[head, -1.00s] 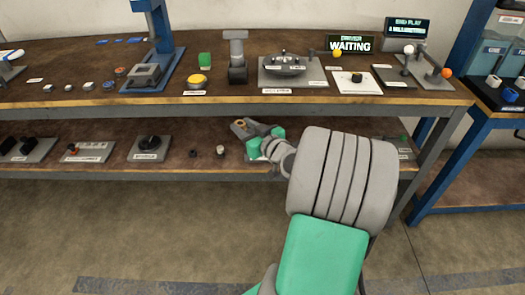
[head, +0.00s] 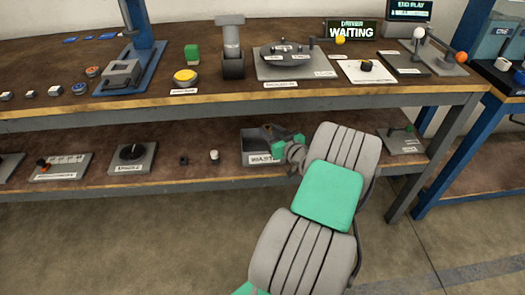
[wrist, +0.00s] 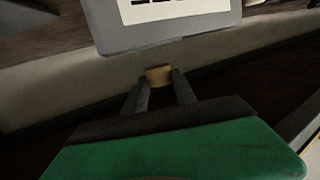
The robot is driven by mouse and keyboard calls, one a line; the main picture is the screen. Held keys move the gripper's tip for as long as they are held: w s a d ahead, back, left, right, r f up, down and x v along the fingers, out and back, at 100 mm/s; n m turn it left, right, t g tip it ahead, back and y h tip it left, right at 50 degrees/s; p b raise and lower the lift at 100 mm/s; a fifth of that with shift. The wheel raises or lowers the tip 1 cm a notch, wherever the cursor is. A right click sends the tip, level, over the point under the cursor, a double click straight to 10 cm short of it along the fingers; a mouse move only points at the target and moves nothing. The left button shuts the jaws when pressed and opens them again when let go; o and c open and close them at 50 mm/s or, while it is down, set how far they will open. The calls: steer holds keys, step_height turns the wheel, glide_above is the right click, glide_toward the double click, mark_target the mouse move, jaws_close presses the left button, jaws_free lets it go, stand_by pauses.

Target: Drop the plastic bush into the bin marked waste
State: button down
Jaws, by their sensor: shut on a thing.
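My gripper (head: 270,131) is at the grey bin (head: 250,143) on the lower shelf, whose front label reads "WAST" with the end covered by my arm. In the wrist view, my two dark fingers (wrist: 160,86) are shut on a small tan plastic bush (wrist: 158,74). The bush is close to a grey panel with a white label, likely the bin (wrist: 190,36). In the head view the fingertips are at the bin's top opening. I cannot tell whether the bush is below the rim.
The upper shelf edge (head: 200,108) runs above my gripper. A labelled grey plate (head: 403,142) lies to the right.

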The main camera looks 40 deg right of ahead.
step_height(320, 180, down, 3)
steer(key=shift+f+b, duration=0.1)
steer(key=shift+b, duration=0.6)
steer(key=c, duration=0.9)
jaws_free()
steer(key=p+v, duration=0.1)
steer(key=v, duration=0.6)
steer(key=shift+s+p, duration=0.3)
steer(key=shift+s, duration=0.1)
